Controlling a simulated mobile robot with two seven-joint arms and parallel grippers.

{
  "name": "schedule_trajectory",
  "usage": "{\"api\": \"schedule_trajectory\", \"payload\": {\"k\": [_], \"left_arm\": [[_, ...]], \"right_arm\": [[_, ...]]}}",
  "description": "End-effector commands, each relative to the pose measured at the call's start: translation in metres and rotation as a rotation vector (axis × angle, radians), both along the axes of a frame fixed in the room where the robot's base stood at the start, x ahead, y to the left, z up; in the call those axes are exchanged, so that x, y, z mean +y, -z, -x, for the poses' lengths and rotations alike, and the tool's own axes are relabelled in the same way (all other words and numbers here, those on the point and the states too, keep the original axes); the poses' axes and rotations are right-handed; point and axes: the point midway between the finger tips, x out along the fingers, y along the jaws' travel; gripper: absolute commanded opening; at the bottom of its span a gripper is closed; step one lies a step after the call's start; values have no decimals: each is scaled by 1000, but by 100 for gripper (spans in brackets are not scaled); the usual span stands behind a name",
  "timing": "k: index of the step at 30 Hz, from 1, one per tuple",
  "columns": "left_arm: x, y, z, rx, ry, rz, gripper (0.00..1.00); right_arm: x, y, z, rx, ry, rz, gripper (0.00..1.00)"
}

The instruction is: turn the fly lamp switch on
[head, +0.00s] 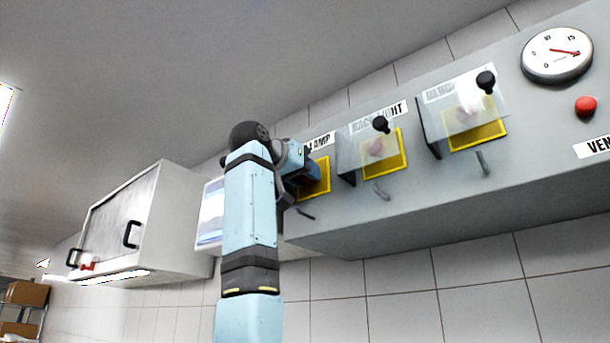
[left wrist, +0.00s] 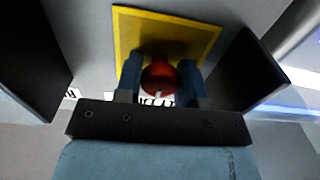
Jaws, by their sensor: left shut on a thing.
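The fly lamp switch is a red knob (left wrist: 158,80) on a yellow plate (left wrist: 165,32) in the left wrist view. In the head view its yellow plate (head: 322,184) shows beside my left gripper (head: 304,174), under a label (head: 319,142) of which only "LAMP" reads. My left gripper is at the switch, its two blue fingers on either side of the red knob and shut on it. The knob itself is hidden in the head view. I cannot tell which way the switch is set. My right gripper is not in view.
To the right on the grey panel (head: 400,213) are two more switches under clear covers with black knobs (head: 381,125) (head: 486,82). A white cabinet (head: 175,220) hangs at left.

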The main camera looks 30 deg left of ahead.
Motion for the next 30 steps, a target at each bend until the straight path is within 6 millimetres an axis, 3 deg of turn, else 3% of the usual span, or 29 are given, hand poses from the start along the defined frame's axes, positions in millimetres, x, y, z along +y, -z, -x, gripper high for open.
{"api": "schedule_trajectory", "payload": {"k": [17, 18, 20, 30], "left_arm": [[0, 0, 0, -1, 0, -29, 12], [0, 0, 0, -2, 0, -29, 45], [0, 0, 0, -2, 0, -29, 59], [0, 0, 3, -3, -1, -28, 61]], "right_arm": [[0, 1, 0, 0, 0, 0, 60], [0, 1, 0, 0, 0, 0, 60], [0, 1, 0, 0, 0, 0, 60], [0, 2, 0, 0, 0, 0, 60]]}}
